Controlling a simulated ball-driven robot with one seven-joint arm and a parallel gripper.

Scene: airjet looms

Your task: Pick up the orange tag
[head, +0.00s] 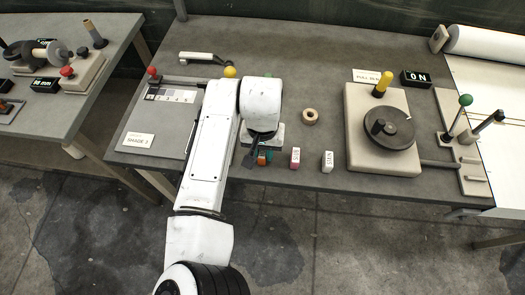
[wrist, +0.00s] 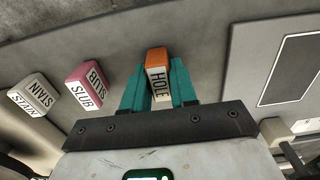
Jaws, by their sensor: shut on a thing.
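The orange tag (wrist: 157,57) has a white face lettered HOLE. It stands between the two teal fingers of my gripper (wrist: 158,80) in the wrist view, with a finger against each side. My gripper is shut on it. In the head view a small part of the orange tag (head: 264,159) shows below my wrist, by the near edge of the table; my arm hides most of it. I cannot tell whether it touches the table top.
A pink SLUB tag (head: 295,158) and a white STAIN tag (head: 328,161) stand to the right on the grey table (head: 300,80). Further right is a beige box with a black handwheel (head: 390,127). A yellow-topped lever (head: 382,84) rises behind it.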

